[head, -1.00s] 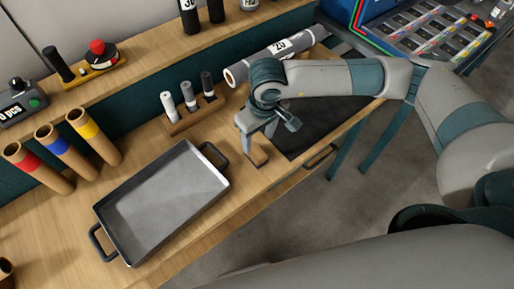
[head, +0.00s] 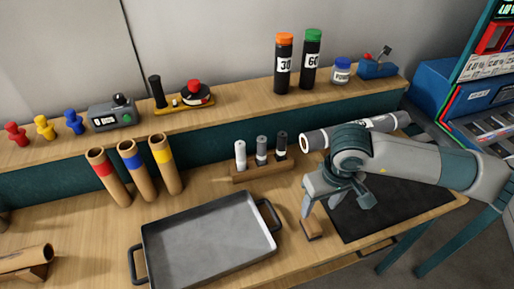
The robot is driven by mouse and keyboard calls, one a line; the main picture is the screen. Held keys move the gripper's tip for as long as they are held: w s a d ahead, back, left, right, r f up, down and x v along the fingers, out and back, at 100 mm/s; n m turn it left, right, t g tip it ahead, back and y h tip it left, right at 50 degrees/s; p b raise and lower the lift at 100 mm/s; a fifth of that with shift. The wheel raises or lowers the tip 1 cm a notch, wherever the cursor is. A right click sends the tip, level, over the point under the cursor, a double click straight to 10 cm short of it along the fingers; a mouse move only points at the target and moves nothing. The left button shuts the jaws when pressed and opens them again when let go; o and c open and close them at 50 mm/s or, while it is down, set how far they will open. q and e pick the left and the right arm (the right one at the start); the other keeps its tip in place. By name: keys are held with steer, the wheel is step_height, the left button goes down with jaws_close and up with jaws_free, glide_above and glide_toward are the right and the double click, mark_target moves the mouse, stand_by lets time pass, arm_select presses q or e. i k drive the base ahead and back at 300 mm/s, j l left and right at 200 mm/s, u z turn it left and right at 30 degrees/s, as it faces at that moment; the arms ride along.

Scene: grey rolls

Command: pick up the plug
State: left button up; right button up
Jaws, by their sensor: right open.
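My right gripper (head: 336,202) is open, pointing down over the table between the tray and the black mat. A small brown block (head: 313,230) lies on the table just below its left finger; I cannot tell if they touch. Three coloured plugs stand on the shelf at the far left in the head view: a red plug (head: 17,134), a yellow plug (head: 45,127) and a blue plug (head: 74,122). The gripper is far from them. Which plug is meant cannot be told from the view. My left gripper is not in view.
A grey tray (head: 146,243) fills the front middle. Cardboard tubes with red (head: 108,178), blue (head: 138,173) and yellow (head: 167,165) bands stand behind it. A black mat (head: 380,218) lies at right.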

mark_target(46, 128)
steer(key=u, duration=1.5)
steer(key=k, duration=0.5)
